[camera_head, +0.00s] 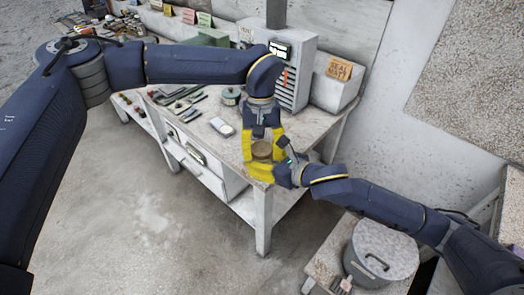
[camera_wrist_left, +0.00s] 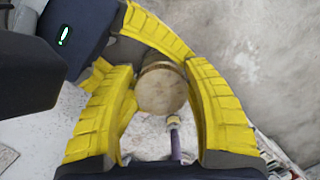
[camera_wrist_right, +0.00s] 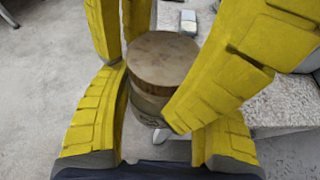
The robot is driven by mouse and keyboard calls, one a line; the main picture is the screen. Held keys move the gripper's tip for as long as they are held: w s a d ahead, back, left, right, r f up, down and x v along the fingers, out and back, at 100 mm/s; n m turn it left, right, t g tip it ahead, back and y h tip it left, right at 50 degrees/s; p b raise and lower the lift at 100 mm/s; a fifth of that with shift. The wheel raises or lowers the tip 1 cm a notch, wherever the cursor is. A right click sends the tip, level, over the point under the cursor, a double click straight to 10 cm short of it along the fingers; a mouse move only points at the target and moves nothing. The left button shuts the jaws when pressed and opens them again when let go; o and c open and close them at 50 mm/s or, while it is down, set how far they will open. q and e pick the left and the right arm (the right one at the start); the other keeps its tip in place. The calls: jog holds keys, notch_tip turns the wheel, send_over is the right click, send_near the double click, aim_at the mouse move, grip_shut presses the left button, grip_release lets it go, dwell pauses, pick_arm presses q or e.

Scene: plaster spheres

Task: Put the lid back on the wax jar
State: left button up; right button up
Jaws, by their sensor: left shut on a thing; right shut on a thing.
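The round brown wooden lid (camera_head: 261,147) is at the front corner of the workbench, and its flat top shows in the left wrist view (camera_wrist_left: 160,90). My left gripper (camera_head: 263,143) reaches down from above and is shut on the lid. In the right wrist view the lid (camera_wrist_right: 162,58) is level and lined up over the wax jar (camera_wrist_right: 150,108), with a seam between them; I cannot tell if it is fully seated. My right gripper (camera_wrist_right: 158,125) is shut on the jar body from the side. Yellow fingers hide much of the jar.
The white workbench (camera_head: 225,150) holds a pale flat device (camera_head: 222,126), a round tin (camera_head: 231,95) and several tools. A grey vented unit (camera_head: 292,75) stands behind. A lidded grey bin (camera_head: 383,250) is at lower right. Both grippers crowd closely around the jar.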

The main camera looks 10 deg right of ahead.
pick_arm(q)
jog(key=shift+a+f, duration=0.15)
jog(key=shift+f, duration=0.1)
jog(key=shift+r+y, duration=0.1)
jog(key=shift+y, duration=0.3)
jog(key=shift+s, duration=0.15)
dwell(1.0)
